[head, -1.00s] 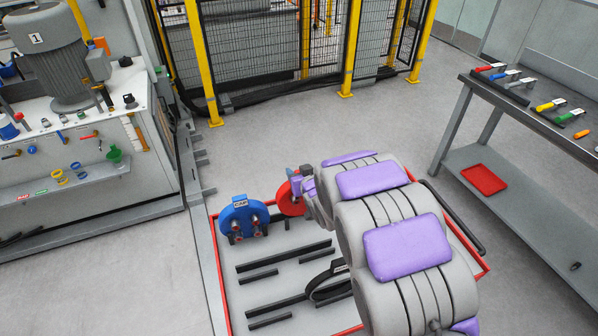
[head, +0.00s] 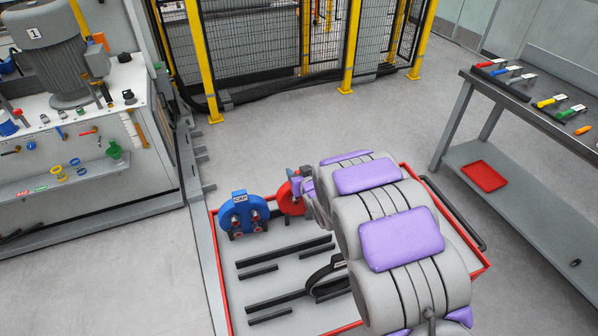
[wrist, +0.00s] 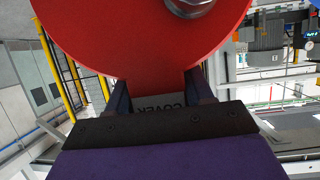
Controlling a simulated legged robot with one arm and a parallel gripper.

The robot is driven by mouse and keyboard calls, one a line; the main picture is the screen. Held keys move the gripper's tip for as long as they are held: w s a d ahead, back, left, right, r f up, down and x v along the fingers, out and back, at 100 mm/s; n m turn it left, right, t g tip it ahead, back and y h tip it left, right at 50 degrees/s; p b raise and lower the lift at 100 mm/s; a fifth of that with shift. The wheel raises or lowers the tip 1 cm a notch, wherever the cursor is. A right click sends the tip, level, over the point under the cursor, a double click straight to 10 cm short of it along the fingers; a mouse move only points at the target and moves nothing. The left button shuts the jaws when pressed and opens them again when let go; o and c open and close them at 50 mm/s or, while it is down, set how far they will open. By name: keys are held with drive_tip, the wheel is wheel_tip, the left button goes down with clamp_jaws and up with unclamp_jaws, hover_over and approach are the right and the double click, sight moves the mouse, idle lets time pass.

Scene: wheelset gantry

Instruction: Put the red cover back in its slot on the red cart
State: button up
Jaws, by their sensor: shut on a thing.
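The red cover (wrist: 150,35) is a round red disc with a metal bolt in its face. It fills the top of the wrist view. My gripper (wrist: 155,95) is shut on its tab, which is marked COVER. In the head view the cover (head: 290,197) shows as a red edge beside the blue cap, partly hidden by my arm and gripper (head: 302,182). The red cart (head: 220,275) is a low grey deck with a red rim. Dark slot rails (head: 285,250) lie on it. Whether the cover touches the deck is hidden.
The blue cap (head: 243,214) stands upright on the cart, just left of the cover. A black strap loop (head: 325,278) lies near the front rails. A workbench (head: 545,110) with tools is at right, a machine cabinet (head: 90,180) at left, yellow fencing (head: 270,50) behind.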

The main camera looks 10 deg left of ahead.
drive_tip(key=shift+f+b, duration=0.3)
drive_tip(key=shift+f, duration=0.75)
drive_tip(key=o, duration=1.4)
drive_tip(key=p+v, duration=0.1)
drive_tip(key=v, duration=1)
drive_tip(key=shift+s+d, duration=0.15)
drive_tip(key=shift+s, duration=0.15)
drive_tip(key=shift+r, duration=0.1)
drive_tip(key=shift+w, duration=0.1)
